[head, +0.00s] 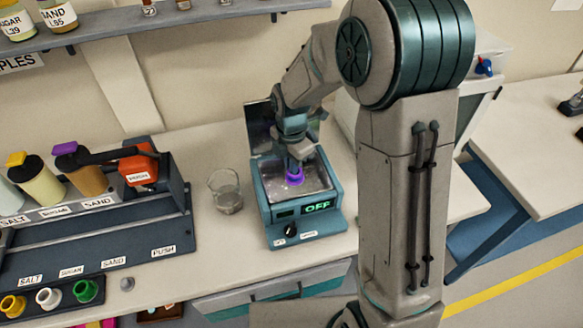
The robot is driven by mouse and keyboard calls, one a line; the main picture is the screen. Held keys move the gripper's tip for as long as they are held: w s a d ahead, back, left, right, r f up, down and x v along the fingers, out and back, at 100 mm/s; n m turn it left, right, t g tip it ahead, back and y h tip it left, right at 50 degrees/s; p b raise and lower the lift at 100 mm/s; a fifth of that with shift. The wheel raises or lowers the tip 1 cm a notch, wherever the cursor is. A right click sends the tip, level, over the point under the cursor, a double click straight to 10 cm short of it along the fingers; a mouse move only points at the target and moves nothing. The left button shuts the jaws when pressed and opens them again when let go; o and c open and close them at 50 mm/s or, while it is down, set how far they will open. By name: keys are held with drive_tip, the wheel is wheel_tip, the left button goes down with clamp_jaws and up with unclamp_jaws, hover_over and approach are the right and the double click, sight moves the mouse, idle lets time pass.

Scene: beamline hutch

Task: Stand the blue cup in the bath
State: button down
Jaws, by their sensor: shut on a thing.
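The bath (262,197) is a teal box on the bench with a pale open basin, a black knob and a green display reading OFF. My gripper (294,168) points down over the basin. It is shut on a small blue-violet thing, which I take for the blue cup (294,180). The cup is within the outline of the basin, near its middle. Whether it touches the basin floor I cannot tell. My gripper hides much of the cup and the back of the basin.
A glass beaker (226,193) stands just left of the bath. Farther left is a rack (95,235) with bottles and an orange-topped device (138,165). Yellow, white and green cups (86,291) stand at lower left. My arm covers the area right of the bath.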

wheel_tip(320, 180, down, 2)
drive_tip(key=shift+f, duration=0.2)
drive_tip(key=shift+f+b, duration=0.35)
drive_tip(key=shift+f, duration=0.25)
drive_tip(key=c, duration=1.6)
unclamp_jaws()
drive_tip(key=shift+o, duration=0.2)
